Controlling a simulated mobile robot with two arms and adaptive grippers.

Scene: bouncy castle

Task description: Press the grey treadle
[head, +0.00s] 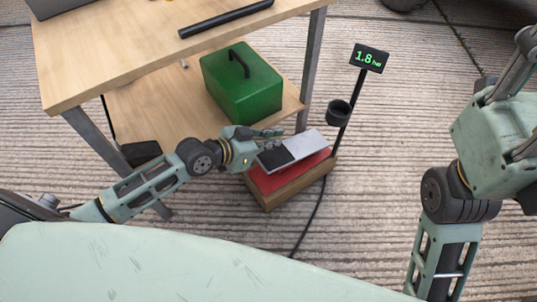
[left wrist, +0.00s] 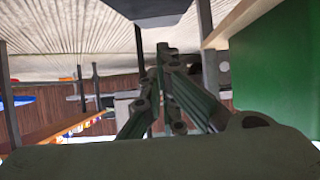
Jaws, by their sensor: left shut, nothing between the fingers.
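The grey treadle (head: 312,143) is a tilted plate with a black pad, on a red and wooden base (head: 267,199) on the floor below the bench's right side. My left gripper (head: 280,132) is shut and empty, at the far left edge of the treadle. Whether it touches the plate cannot be told. In the left wrist view its fingers (left wrist: 163,48) are closed together; the treadle cannot be made out clearly there. My right gripper (head: 522,75) is at the right edge, partly cut off, well away from the treadle; its fingers are not clear.
A display (head: 370,58) reading 1.8 stands on a thin post behind the treadle, with a black cup-like part (head: 339,112). A green box (head: 241,85) sits on the bench's lower shelf (head: 150,110), close to my left gripper. A black cable crosses otherwise open floor.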

